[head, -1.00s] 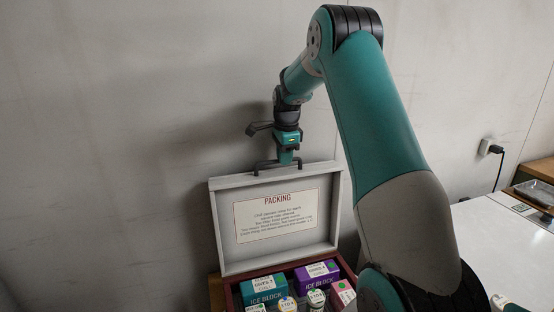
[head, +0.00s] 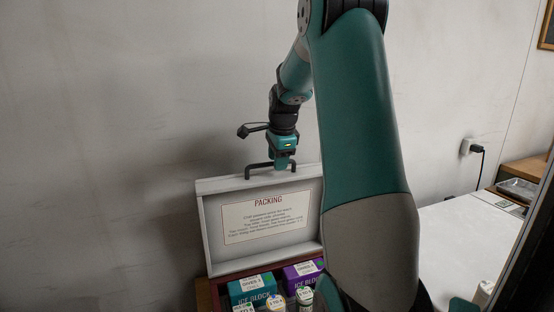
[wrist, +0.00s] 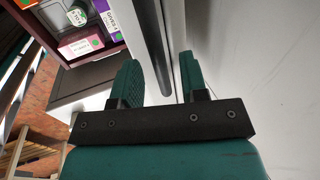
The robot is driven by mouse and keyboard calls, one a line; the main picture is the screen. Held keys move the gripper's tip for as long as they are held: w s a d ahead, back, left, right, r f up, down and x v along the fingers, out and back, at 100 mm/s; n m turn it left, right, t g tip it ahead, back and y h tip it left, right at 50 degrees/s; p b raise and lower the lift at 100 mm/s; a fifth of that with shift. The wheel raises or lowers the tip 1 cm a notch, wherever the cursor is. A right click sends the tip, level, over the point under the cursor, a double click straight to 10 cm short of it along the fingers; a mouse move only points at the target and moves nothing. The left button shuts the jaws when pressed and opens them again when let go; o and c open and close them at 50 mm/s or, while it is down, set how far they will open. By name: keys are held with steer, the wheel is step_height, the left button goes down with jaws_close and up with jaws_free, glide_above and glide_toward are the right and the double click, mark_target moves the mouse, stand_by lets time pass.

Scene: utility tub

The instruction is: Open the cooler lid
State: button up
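The cooler lid (head: 211,235) stands raised and nearly upright at the back of the dark red cooler box (head: 215,287), its inner face with a "PACKING" label (head: 268,216) toward the head camera. A dark bar handle (head: 248,171) is at the lid's top edge. My gripper (head: 282,166) points down at this handle. In the wrist view, my gripper's two teal fingers (wrist: 160,80) are apart, with the dark handle bar (wrist: 150,35) between them and gaps visible beside it. My arm hides the lid's right edge.
The box holds ice blocks (head: 252,288) in teal and purple and several white-capped containers (head: 304,295). A plain wall (head: 110,130) is close behind the lid. A white counter (head: 455,235) lies to the right, with a plug and cord (head: 477,150) above it.

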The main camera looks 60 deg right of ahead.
steer(key=b+v, duration=0.1)
steer(key=v, duration=1.6)
steer(key=shift+r, duration=0.25)
steer(key=w+a+f+n+y, duration=0.15)
steer(key=a+f+n, duration=0.25)
steer(key=a+n, duration=0.6)
steer(key=w+a+f+n+y, duration=0.15)
steer(key=a+f+n, duration=0.3)
steer(key=a, duration=0.95)
steer(key=s+a+f+n+g+y, duration=0.1)
steer(key=s+a+f+n, duration=0.3)
steer(key=s+a+n, duration=0.4)
steer(key=s+a+f+n+g+y, duration=0.1)
steer(key=s+a+f+n, duration=0.3)
steer(key=s+a+n, duration=0.5)
steer(key=a+y, duration=0.1)
steer(key=a, duration=0.2)
steer(key=shift+f+n+g, duration=0.25)
steer(key=shift+n+g, duration=0.1)
steer(key=shift+g, duration=0.05)
